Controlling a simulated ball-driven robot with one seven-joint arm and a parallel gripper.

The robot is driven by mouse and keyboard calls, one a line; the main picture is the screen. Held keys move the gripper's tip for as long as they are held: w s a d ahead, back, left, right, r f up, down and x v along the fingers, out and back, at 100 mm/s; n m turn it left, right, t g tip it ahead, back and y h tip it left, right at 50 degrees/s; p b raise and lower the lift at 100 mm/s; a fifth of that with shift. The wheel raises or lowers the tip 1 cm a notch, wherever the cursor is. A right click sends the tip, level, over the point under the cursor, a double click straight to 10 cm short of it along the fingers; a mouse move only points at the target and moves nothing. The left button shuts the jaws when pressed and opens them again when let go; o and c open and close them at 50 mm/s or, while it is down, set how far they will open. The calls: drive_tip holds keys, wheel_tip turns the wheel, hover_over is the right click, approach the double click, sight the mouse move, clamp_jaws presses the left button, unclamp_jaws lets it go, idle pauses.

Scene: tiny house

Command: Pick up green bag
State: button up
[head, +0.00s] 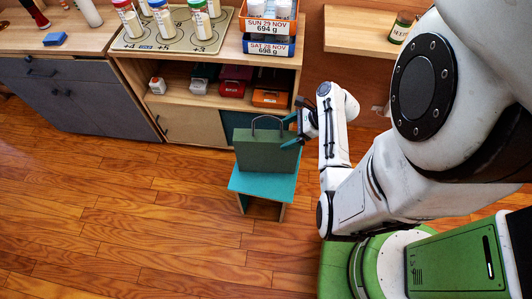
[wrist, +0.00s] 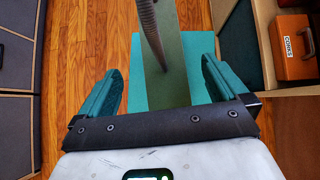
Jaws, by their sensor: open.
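The green bag (head: 267,152) is boxy, with a thin dark arched handle, and stands upright on a small teal stool (head: 262,187) in the head view. In the wrist view the bag's green top (wrist: 178,75) runs between my fingers, and its dark handle (wrist: 150,32) rises close to the camera. My gripper (head: 296,133) is at the bag's upper right side in the head view. Its two teal fingers (wrist: 160,85) are open, one on each side of the bag in the wrist view. I cannot tell whether either finger touches the bag.
A wooden shelf unit (head: 205,97) stands behind the stool, with boxes inside and bottles and labelled trays on top. A grey cabinet (head: 75,95) is at the left. An orange box (wrist: 291,48) shows in the wrist view. The wooden floor (head: 120,210) at the front left is clear.

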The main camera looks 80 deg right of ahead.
sight(283, 135)
drive_tip(key=shift+d+x, duration=0.15)
drive_tip(key=shift+x, duration=1.15)
drive_tip(key=shift+d+x, duration=0.15)
drive_tip(key=shift+x, duration=1.1)
drive_tip(key=shift+f, duration=0.15)
drive_tip(key=c, duration=1.6)
drive_tip(key=shift+c, duration=0.4)
